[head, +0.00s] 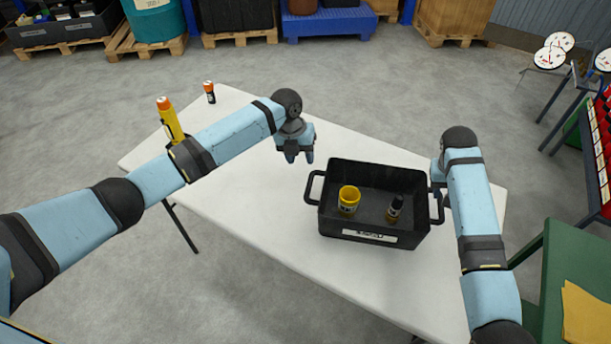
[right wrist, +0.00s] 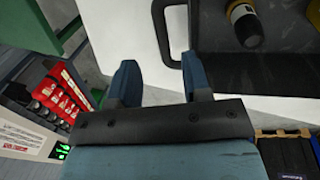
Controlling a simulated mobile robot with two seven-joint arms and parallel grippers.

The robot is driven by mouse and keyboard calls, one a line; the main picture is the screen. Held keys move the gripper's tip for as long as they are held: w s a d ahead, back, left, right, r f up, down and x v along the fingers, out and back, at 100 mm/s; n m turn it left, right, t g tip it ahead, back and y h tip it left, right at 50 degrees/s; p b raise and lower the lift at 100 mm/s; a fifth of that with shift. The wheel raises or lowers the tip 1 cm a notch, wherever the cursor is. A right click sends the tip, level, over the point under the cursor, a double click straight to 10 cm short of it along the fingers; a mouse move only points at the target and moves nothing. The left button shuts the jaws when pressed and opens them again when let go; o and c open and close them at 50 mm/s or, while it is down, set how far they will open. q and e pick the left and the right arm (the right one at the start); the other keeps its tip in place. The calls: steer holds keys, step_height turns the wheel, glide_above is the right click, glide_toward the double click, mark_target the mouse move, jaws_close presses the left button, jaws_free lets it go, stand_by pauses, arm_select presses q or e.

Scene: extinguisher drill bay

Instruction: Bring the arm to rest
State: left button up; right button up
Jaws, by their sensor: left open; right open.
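My left gripper (head: 294,152) hangs over the white table (head: 250,208), left of the black crate, with its jaws open and empty. My right arm comes in from the right in the head view, and its wrist is beside the crate's right handle; the fingers are hidden there. In the right wrist view my right gripper (right wrist: 160,82) is open with nothing between its fingers. The black crate (head: 372,220) holds a yellow cup-like piece (head: 349,199) and a small black-and-yellow item (head: 394,208).
A yellow flashlight-like cylinder with an orange top (head: 168,118) stands behind my left forearm. A small orange-and-black battery-like item (head: 209,91) stands near the table's far left corner. A green table (head: 570,270) stands at right. The table's front left is bare.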

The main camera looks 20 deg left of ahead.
steer(key=shift+a+r, duration=0.15)
steer(key=shift+r, duration=0.65)
